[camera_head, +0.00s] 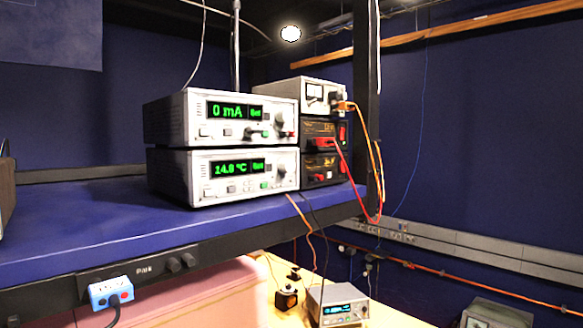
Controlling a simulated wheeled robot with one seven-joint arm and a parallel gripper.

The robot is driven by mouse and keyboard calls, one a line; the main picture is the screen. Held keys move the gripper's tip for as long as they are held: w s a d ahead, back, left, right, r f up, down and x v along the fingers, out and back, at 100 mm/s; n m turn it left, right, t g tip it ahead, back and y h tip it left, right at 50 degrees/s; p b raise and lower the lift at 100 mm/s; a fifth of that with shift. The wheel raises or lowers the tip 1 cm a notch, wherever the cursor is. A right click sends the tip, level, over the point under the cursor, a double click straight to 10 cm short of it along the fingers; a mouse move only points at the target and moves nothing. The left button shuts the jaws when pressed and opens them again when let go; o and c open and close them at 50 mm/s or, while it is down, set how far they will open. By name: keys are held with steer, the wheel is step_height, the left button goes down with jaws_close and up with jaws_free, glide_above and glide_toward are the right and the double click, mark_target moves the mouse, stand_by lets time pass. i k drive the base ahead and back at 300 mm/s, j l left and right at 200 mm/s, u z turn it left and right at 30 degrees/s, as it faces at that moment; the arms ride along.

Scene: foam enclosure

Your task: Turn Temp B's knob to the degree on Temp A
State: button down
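A white bench instrument (222,180) on the blue shelf shows green digits that look like 14.0 °C. Its round knob (280,170) is at the right of its front panel. A similar white instrument (220,116) is stacked on top of it and reads 0 mA, with its own knob (281,119). A smaller grey instrument (338,306) with a lit blue-green display sits lower down on the pale surface; its reading is too small to tell. No Temp A or Temp B label is readable. My gripper is not in view.
Dark power units (322,150) with red and orange cables stand beside the stack, next to a dark upright post (366,90). The shelf (90,228) is clear at front left. A blue-white box (111,291) hangs below its edge. A grey box (496,316) is at lower right.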

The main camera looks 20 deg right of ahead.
mark_target(283, 165)
steer(key=k+l+u, duration=0.1)
steer(key=u, duration=0.4)
steer(key=k+l+u, duration=0.1)
steer(key=u, duration=0.4)
steer(key=k+u, duration=0.1)
steer(key=u, duration=0.35)
steer(key=k+u, duration=0.1)
steer(key=u, duration=0.4)
steer(key=k+u, duration=0.1)
steer(key=u, duration=0.4)
steer(key=k+j+u, duration=0.1)
steer(key=u, duration=0.4)
steer(key=z, duration=2.3)
